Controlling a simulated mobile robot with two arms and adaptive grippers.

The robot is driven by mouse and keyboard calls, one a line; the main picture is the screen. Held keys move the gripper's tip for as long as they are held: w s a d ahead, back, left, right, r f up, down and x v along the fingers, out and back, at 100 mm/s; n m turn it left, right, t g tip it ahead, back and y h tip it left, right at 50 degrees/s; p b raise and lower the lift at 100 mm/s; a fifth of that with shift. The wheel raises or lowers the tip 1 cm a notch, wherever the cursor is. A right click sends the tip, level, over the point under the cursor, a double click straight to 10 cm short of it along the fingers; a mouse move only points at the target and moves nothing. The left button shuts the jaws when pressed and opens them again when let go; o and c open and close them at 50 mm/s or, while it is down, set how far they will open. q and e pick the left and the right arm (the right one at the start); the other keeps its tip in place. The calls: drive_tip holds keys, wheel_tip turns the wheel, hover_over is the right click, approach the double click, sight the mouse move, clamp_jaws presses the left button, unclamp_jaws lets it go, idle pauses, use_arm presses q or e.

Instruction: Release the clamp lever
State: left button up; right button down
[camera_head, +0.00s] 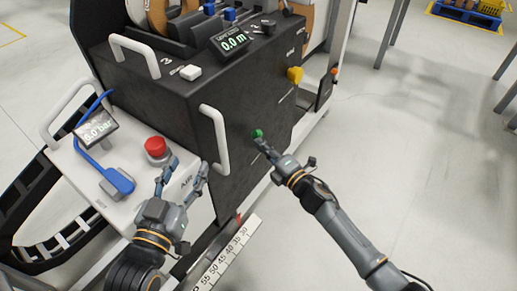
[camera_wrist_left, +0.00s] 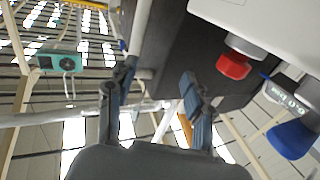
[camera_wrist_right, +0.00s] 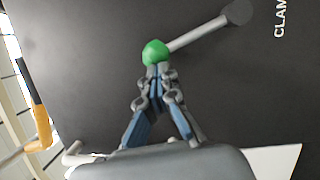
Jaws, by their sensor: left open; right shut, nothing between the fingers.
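The clamp lever is a grey rod (camera_wrist_right: 200,35) with a green knob (camera_wrist_right: 155,52) on the dark machine side. It runs up to the right to a round pivot (camera_wrist_right: 236,12) in the right wrist view. In the head view its green knob (camera_head: 257,133) shows just beyond my right fingertips. My right gripper (camera_head: 264,144) is shut and empty, its closed fingertips (camera_wrist_right: 156,72) right at the knob's lower edge. I cannot tell if they touch. My left gripper (camera_head: 188,169) is open and empty beside the machine's front corner.
A red button (camera_head: 156,147) and a blue air lever (camera_head: 118,180) sit on the white panel near my left gripper. A white handle (camera_head: 215,138) sticks out between my grippers. A yellow knob (camera_head: 295,75) lies farther along the machine side. The floor at right is clear.

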drive_tip(key=w+d+r+m+p, duration=0.1)
drive_tip(key=p, duration=0.1)
drive_tip(key=shift+w+r+m+p, duration=0.1)
drive_tip(key=shift+m+p, duration=0.2)
drive_tip(key=shift+p, duration=0.05)
use_arm(q)
drive_tip(key=s+a+f+g+y+p, duration=0.2)
drive_tip(key=s+a+f+g, duration=0.1)
drive_tip(key=s+f+g, duration=0.4)
drive_tip(key=s+a+f+g+y+p, duration=0.1)
drive_tip(key=s+a+f+g+p, duration=0.2)
drive_tip(key=s+f+g, duration=0.4)
drive_tip(key=shift+s+a+f+n+y+p, duration=0.35)
drive_tip(key=shift+s+f, duration=0.3)
drive_tip(key=shift+f, duration=2.15)
use_arm(e)
drive_tip(key=w+d+m+g, duration=0.2)
drive_tip(key=w+d+m, duration=0.2)
drive_tip(key=w+m, duration=0.2)
drive_tip(key=shift+d+r+h, duration=0.15)
drive_tip(key=shift+d+h, duration=0.05)
drive_tip(key=shift+h, duration=0.2)
use_arm(q)
drive_tip(key=shift+d, duration=0.1)
drive_tip(key=shift+r, duration=0.1)
